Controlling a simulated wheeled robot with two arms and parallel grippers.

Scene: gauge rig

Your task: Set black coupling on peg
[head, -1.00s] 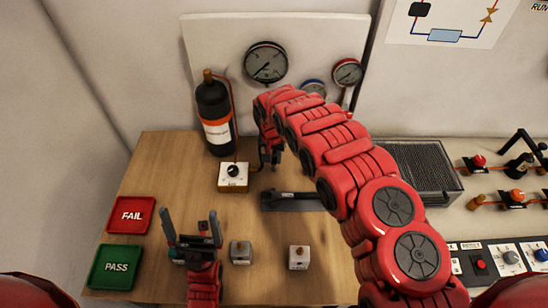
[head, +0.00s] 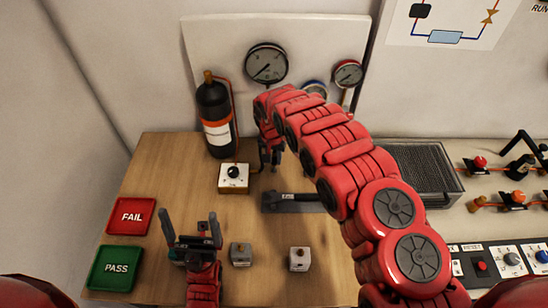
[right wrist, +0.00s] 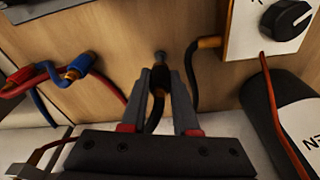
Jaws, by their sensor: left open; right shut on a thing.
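My right gripper (right wrist: 161,78) is shut on the black coupling (right wrist: 158,92), which has a black hose bending away below it between the fingers. A small grey peg (right wrist: 160,57) stands just beyond the fingertips in the right wrist view. The coupling is close to the peg; I cannot tell if they touch. In the head view my right gripper (head: 270,158) is partly hidden behind its own arm, beside the white knob box, and the coupling and peg are not clear there. My left gripper (head: 190,223) is open and empty over the front left of the wooden table.
The white knob box (head: 234,178) has a hose with an orange end (right wrist: 208,42) near it. A black bottle (head: 214,115) stands behind. Red and blue hoses (right wrist: 60,75) lie left in the wrist view. Small grey blocks (head: 241,254) and FAIL (head: 130,215) and PASS (head: 115,267) trays are in front.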

